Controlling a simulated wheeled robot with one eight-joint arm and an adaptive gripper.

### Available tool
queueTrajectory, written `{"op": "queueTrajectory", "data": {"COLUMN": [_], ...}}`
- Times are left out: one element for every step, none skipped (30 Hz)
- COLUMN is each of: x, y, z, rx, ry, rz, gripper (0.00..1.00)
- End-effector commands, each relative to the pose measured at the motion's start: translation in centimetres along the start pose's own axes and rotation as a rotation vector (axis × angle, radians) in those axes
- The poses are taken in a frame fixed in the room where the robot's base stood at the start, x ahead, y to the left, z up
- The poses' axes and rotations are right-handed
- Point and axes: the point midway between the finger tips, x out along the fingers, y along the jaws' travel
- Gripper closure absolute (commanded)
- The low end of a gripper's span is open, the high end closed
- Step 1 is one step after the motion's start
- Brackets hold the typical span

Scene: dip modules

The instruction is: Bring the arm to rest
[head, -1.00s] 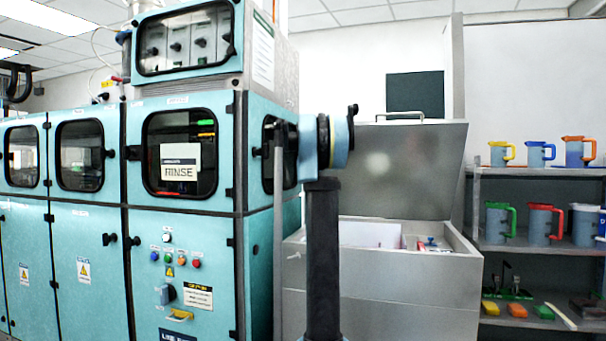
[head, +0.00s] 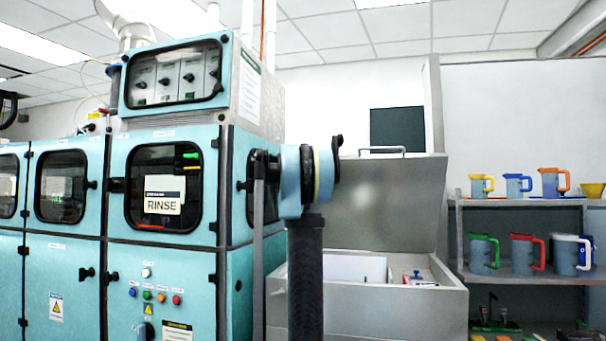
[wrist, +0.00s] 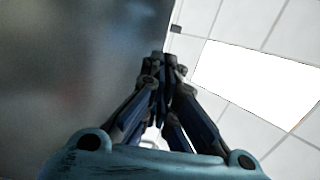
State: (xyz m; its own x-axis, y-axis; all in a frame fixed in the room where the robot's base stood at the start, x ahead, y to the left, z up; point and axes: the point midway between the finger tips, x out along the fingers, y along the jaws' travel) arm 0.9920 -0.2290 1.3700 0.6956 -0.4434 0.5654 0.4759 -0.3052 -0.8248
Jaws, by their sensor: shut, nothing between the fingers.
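My gripper (wrist: 164,68) shows in the wrist view with its fingers drawn together and nothing between them. Behind it in that view are a dark grey surface on the left and ceiling tiles with a bright light panel (wrist: 255,85) on the right. In the head view my arm stands in the middle, a dark upright link with a pale blue joint on top. The gripper itself cannot be made out in the head view.
A turquoise machine (head: 170,255) with a RINSE sign fills the left. A steel chest (head: 385,310) with its lid (head: 390,205) raised stands behind my arm. Shelves (head: 530,278) with several coloured-handled jugs are at the right.

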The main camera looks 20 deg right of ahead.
Motion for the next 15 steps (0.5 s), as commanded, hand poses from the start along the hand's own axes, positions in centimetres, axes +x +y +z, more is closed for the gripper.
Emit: {"op": "queueTrajectory", "data": {"x": [-1.1,-1.6,-2.3,-2.8,-3.3,-3.9,-4.2,-4.6,-5.0,-5.3,-5.5,-5.7,-5.9,-6.0,-6.1], "y": [0.0,0.0,0.0,0.0,0.0,0.0,0.0,0.0,0.0,0.1,0.1,0.1,0.1,0.1,0.1], "z": [0.0,0.0,-0.1,-0.1,-0.1,-0.1,-0.1,-0.1,-0.1,-0.1,-0.1,-0.1,-0.1,-0.1,-0.1], "rx": [0.000,0.000,0.001,0.001,0.001,0.001,0.000,0.000,0.000,0.000,0.000,0.000,0.000,0.000,0.000], "ry": [-0.001,-0.001,0.000,0.000,0.000,0.001,0.001,0.001,0.000,0.000,0.000,0.000,0.000,0.000,0.000], "rz": [0.000,0.000,0.000,0.000,0.000,0.001,0.001,0.001,0.000,0.000,0.000,0.000,0.000,0.000,0.000], "gripper": [1.00,1.00,1.00,1.00,1.00,1.00,1.00,1.00,1.00,1.00,1.00,1.00,1.00,1.00,1.00]}}
